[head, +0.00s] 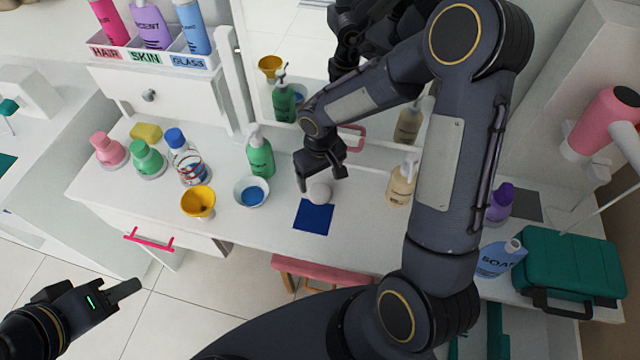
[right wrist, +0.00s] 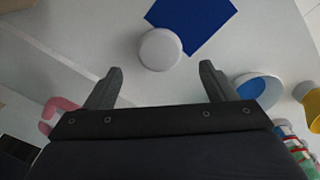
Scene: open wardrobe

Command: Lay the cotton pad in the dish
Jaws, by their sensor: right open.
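The cotton pad (head: 319,193) is a small white round at the back edge of a dark blue square mat, overlapping it a little in the picture. It also shows in the right wrist view (right wrist: 160,49). The dish (head: 239,191) is white and round with a blue inside, left of the mat; it shows in the right wrist view (right wrist: 272,92) at the right. My right gripper (head: 322,182) is open and empty, its fingers just behind and above the pad. My left gripper (head: 125,290) is away at the lower left, over the floor; its jaw state is unclear.
The blue mat (head: 313,219) lies on the white counter. A yellow cup (head: 198,203), a green pump bottle (head: 261,157) and a clear blue-capped bottle (head: 187,160) stand left. A cream pump bottle (head: 401,184) stands right of the pad. A mirror rises behind.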

